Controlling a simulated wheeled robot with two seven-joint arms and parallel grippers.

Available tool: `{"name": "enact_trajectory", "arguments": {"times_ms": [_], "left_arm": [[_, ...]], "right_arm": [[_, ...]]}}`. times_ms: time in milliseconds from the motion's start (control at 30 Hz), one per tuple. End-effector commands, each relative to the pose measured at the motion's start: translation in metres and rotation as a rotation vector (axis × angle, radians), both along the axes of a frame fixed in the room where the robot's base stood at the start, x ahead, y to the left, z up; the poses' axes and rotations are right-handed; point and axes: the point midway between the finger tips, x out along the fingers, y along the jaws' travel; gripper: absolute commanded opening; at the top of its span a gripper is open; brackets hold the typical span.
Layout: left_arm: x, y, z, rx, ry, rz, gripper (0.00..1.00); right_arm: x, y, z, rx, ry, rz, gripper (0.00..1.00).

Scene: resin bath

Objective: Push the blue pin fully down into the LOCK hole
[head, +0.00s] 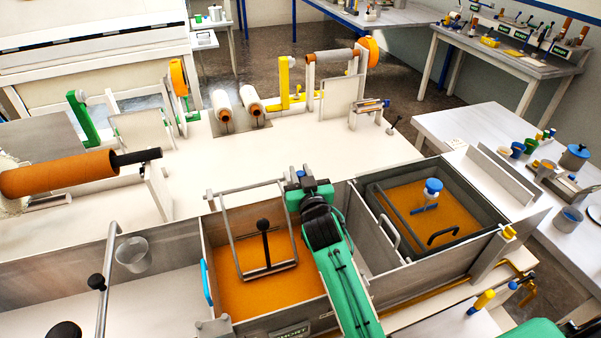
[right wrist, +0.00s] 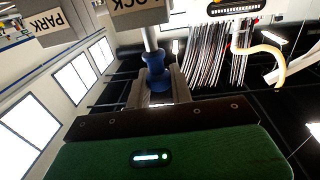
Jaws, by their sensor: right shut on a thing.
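The blue pin (right wrist: 156,72) is in the right wrist view, its blue waisted head between the fingers of my right gripper (right wrist: 159,92). The fingers are shut on it. Its pale shaft runs up the picture to the LOCK label block (right wrist: 140,16). I cannot tell how deep the shaft sits, and the hole itself is hidden. A PARK label block (right wrist: 58,25) is to its left. In the head view my right gripper (head: 308,184) is over the back edge of the tanks, and its green arm hides what is below. My left gripper is not seen.
An orange resin bath (head: 245,292) with a metal frame (head: 252,275) is left of my arm. A second tank (head: 465,222) with a blue knob (head: 433,186) is right. An orange roller (head: 60,175) lies left. The white deck behind has clear room.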

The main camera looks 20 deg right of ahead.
Motion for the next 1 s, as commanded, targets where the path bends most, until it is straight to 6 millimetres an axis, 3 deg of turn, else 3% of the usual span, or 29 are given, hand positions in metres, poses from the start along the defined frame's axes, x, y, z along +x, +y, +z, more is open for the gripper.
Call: {"name": "enact_trajectory", "arguments": {"times_ms": [100, 133, 233, 267, 667, 1000], "left_arm": [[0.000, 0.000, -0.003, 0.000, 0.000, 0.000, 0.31], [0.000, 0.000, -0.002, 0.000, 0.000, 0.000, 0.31], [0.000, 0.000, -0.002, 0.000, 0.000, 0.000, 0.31], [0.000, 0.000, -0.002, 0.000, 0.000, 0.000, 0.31], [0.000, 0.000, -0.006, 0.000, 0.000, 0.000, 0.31], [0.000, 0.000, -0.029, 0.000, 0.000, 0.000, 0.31]], "right_arm": [[0.000, 0.000, -0.004, 0.000, 0.000, 0.000, 0.00], [0.000, 0.000, -0.003, 0.000, 0.000, 0.000, 0.26], [0.000, 0.000, -0.003, 0.000, 0.000, 0.000, 0.46], [0.000, 0.000, -0.003, 0.000, 0.000, 0.000, 0.47], [-0.008, 0.001, -0.005, 0.000, 0.002, 0.000, 0.47], [-0.073, 0.004, -0.008, 0.002, 0.002, 0.000, 0.47]]}}
